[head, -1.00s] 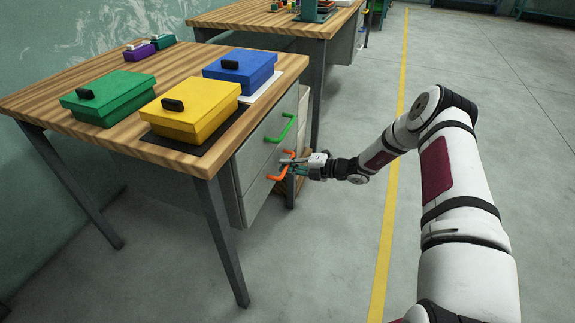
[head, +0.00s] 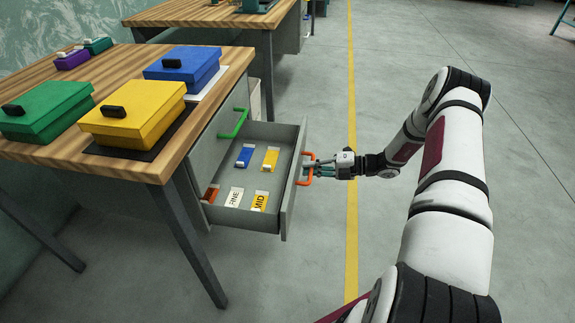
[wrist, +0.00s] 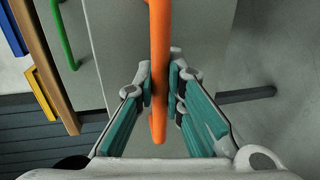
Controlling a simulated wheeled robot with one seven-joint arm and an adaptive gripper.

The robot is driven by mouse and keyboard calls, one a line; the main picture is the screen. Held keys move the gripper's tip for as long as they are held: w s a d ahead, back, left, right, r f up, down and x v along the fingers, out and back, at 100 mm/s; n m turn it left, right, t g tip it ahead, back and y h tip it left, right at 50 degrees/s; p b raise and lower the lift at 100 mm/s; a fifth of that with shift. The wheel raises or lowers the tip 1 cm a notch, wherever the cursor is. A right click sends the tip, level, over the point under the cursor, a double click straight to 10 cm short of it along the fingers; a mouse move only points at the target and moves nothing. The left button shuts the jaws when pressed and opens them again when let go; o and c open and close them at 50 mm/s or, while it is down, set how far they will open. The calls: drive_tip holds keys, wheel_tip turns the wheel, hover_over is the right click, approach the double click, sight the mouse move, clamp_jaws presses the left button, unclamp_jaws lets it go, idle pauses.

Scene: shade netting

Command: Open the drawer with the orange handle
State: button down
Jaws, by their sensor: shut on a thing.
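The drawer (head: 287,200) with the orange handle stands pulled out from the grey cabinet under the wooden workbench. Its orange handle (head: 309,171) is on the front panel, and it also shows in the wrist view (wrist: 159,60). My gripper (head: 316,170) is shut on the orange handle; in the wrist view its teal finger pads (wrist: 162,88) press on both sides of it. Inside the open drawer lie a blue piece (head: 244,157), a yellow piece (head: 270,158), a red-brown piece (head: 211,194) and labelled cards (head: 234,197).
A green handle (head: 234,123) is on the closed drawer above. Yellow (head: 135,112), blue (head: 186,70) and green (head: 45,108) boxes stand on the workbench (head: 150,168). A second bench (head: 200,14) is behind. The floor to the right is clear.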

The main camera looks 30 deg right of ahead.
drive_tip(key=f+v, duration=0.1)
drive_tip(key=v, duration=0.6)
drive_tip(key=shift+s+d+f+b, duration=0.25)
drive_tip(key=shift+d+f+b, duration=0.05)
drive_tip(key=shift+d+b, duration=0.15)
drive_tip(key=c, duration=1.7)
unclamp_jaws()
drive_tip(key=shift+o, duration=0.2)
drive_tip(key=v, duration=1.2)
